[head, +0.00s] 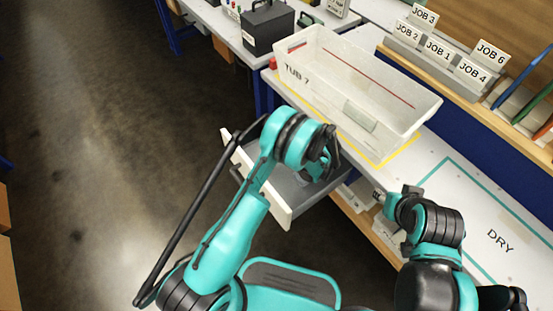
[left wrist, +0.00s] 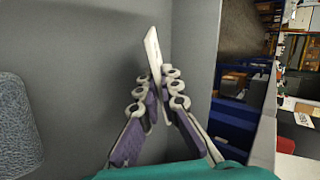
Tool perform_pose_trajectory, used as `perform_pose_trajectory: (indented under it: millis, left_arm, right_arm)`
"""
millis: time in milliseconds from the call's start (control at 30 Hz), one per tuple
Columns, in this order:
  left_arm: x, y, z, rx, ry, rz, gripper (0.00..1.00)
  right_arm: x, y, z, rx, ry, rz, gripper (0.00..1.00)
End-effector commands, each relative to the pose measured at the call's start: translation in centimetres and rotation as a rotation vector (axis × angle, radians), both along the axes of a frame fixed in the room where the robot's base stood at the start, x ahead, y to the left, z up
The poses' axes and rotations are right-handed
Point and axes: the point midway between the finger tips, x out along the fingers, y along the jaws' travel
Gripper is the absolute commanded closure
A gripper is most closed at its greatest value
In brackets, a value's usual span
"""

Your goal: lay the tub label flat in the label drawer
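The label drawer (head: 257,187) is pulled out below the bench, with a white front and a grey inside. In the left wrist view its grey inside (left wrist: 90,45) fills much of the picture. My left gripper (left wrist: 160,82) is inside or just over the drawer, its fingers closed together on a thin white piece, which looks like the tub label (left wrist: 152,48). The label stands edge-on, tilted, not flat; its face is hidden. In the head view my left arm hides the label and most of the gripper. My right gripper (head: 383,197) is by the bench edge, its fingers unclear.
A white tub (head: 300,80) marked TUB 7 stands on the bench within a yellow outline. A rack of JOB cards (head: 440,62) is behind it. A DRY area (head: 500,240) is at the right. A textured grey patch (left wrist: 15,125) shows left in the wrist view.

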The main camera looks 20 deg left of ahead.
Motion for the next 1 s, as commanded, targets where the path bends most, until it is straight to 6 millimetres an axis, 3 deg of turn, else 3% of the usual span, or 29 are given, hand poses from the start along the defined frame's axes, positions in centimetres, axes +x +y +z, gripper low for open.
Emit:
perform_pose_trajectory:
  millis: [233,633,700,1000]
  left_arm:
    - [0.0,0.0,-2.4,0.0,0.0,0.0,1.0]
    - [0.0,0.0,-3.0,-0.001,0.0,0.0,1.0]
    - [0.0,0.0,-3.0,-0.001,0.0,0.0,0.81]
    - [0.0,0.0,-2.9,-0.001,0.0,0.0,0.81]
  right_arm:
    - [0.0,0.0,0.0,0.0,0.0,0.0,0.6]
    - [0.0,0.0,0.0,0.0,0.0,0.0,0.6]
    - [0.0,0.0,0.0,0.0,0.0,0.0,0.6]
    - [0.0,0.0,0.0,0.0,0.0,0.0,0.6]
